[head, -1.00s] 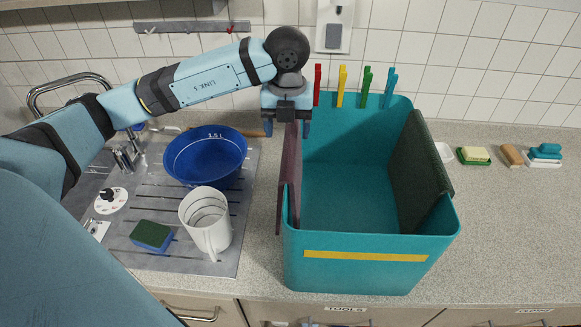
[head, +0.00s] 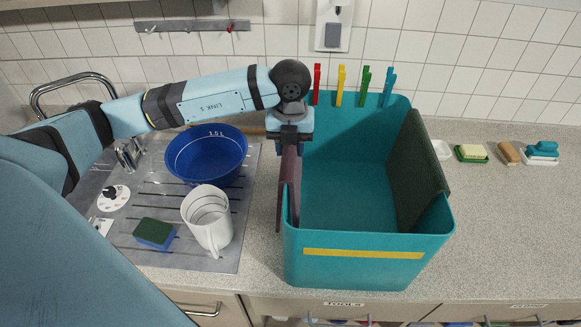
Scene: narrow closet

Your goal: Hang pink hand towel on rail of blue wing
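I see no clearly pink towel and no blue wing. A dark maroon cloth (head: 288,195) hangs over the left wall of a teal bin (head: 350,268). My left gripper (head: 290,150) points down at the far end of this cloth, at the wall's top edge. Its fingers are drawn in on the cloth's top; the exact contact is partly hidden. A dark green cloth (head: 418,170) hangs over the bin's right wall. My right gripper is out of view.
Red, yellow, green and teal pegs (head: 340,85) stand on the bin's back rim. A blue bowl (head: 205,155), white mug (head: 208,220) and sponge (head: 154,233) are at the sink, left. A grey hook rail (head: 192,26) is on the wall. The counter at right is mostly clear.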

